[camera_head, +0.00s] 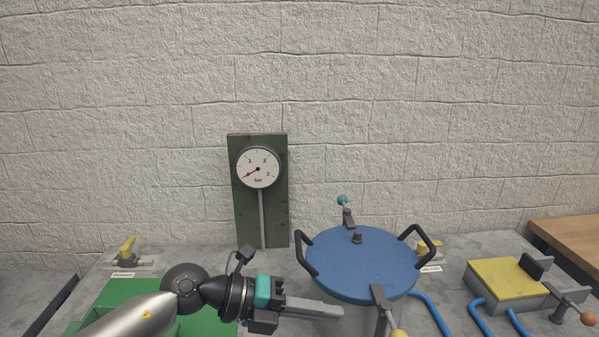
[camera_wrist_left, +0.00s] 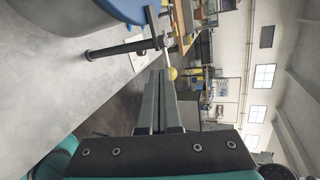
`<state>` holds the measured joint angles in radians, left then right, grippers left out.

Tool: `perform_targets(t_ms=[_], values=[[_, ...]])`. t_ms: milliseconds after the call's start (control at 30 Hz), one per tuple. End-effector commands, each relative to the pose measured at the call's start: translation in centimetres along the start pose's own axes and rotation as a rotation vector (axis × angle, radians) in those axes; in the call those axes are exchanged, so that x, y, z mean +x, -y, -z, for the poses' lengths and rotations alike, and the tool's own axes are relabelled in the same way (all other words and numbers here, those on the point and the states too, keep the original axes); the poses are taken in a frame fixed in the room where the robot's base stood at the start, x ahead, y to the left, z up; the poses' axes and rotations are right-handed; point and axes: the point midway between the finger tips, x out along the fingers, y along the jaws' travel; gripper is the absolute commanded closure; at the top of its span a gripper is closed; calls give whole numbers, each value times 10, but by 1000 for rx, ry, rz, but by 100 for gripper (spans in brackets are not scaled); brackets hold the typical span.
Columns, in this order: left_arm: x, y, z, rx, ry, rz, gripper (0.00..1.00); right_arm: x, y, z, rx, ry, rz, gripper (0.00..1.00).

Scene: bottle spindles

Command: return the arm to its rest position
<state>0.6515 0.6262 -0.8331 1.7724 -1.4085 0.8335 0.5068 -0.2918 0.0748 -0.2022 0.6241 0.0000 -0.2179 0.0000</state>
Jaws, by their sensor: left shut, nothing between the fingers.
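My left arm comes in from the lower left in the head view. My left gripper (camera_head: 338,312) points right, with its fingers together and nothing between them. It is in front of the pot with the blue lid (camera_head: 355,262) and hides part of the pot's grey body. In the left wrist view the two fingers (camera_wrist_left: 167,78) also lie side by side, shut and empty. The blue lid's edge (camera_wrist_left: 118,8) shows at the top of that view. My right gripper is not in view.
A pressure gauge (camera_head: 258,168) stands on a green board against the wall. A yellow-topped block (camera_head: 508,279) and blue hoses (camera_head: 480,316) are at right. A yellow-handled valve (camera_head: 127,250) and a green tray (camera_head: 125,297) are at left. A yellow-knobbed lever (camera_head: 398,333) sticks out near the pot's front.

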Motion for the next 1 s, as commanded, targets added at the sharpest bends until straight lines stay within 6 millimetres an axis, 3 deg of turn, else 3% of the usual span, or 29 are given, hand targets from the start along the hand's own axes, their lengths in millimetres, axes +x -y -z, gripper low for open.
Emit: perform_targets(t_ms=[100, 200, 300, 433, 567, 733, 867, 1000], values=[[6, 49, -2, -106, 123, 276, 100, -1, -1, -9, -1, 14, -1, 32], [-6, 78, -14, -221, 256, 471, 100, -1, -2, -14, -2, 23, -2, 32], [-27, 91, -31, -365, 404, 634, 100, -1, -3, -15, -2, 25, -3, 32], [-62, 82, -53, -583, 617, 788, 100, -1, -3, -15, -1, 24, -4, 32], [-97, 45, -66, -837, 838, 872, 100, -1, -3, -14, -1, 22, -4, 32], [-132, -32, -54, -1201, 1120, 866, 100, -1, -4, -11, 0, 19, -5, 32], [-147, -96, -19, -1494, 1310, 771, 100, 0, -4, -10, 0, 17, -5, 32], [-153, -155, 42, -1801, 1466, 589, 100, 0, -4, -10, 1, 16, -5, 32]])
